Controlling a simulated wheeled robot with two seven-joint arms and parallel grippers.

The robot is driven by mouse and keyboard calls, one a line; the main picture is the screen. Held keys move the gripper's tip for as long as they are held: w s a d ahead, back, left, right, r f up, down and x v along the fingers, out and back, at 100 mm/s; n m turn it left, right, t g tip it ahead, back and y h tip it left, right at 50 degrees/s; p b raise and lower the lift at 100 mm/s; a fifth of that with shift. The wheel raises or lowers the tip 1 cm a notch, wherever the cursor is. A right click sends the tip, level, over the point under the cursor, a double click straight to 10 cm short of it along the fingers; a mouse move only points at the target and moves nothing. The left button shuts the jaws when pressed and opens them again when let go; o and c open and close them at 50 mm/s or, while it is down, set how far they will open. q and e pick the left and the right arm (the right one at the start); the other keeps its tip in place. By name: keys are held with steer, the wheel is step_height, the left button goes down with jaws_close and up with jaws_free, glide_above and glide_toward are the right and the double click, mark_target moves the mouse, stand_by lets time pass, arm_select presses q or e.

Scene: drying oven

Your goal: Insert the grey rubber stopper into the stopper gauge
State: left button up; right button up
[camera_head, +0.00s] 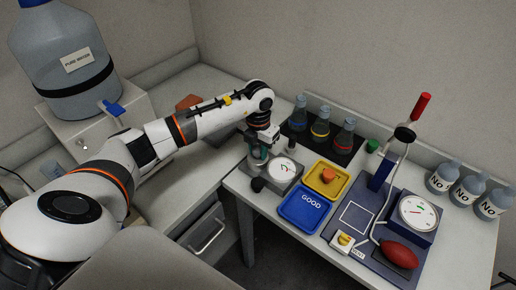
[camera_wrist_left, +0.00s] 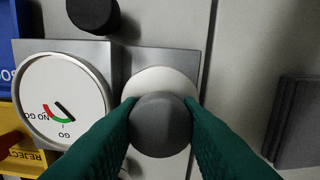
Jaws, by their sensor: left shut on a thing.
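The grey rubber stopper (camera_wrist_left: 162,126) is between the green fingers of my left gripper (camera_wrist_left: 162,108) in the left wrist view, seen end on. It overlaps the white round seat (camera_wrist_left: 152,80) of the stopper gauge (camera_wrist_left: 190,62); I cannot tell how deep it sits or whether it touches. The gauge's GO / NO GO dial (camera_wrist_left: 52,86) lies beside the seat. In the head view, my left gripper (camera_head: 260,158) points down over the gauge's left part, beside the dial (camera_head: 281,168). The stopper does not show clearly there. My right gripper is not in view.
A black round thing (camera_head: 257,184) stands at the gauge's front left. A blue GOOD tray (camera_head: 304,210) and a yellow tray (camera_head: 343,192) with an orange piece (camera_head: 328,175) lie to its right. Flasks (camera_head: 321,127) stand behind. A gap separates this table from the left counter.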

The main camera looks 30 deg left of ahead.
arm_select(q)
steer(key=shift+f, duration=0.15)
steer(key=o, duration=1.5)
steer(key=shift+r+p, duration=2.65)
steer(key=shift+r, duration=1.4)
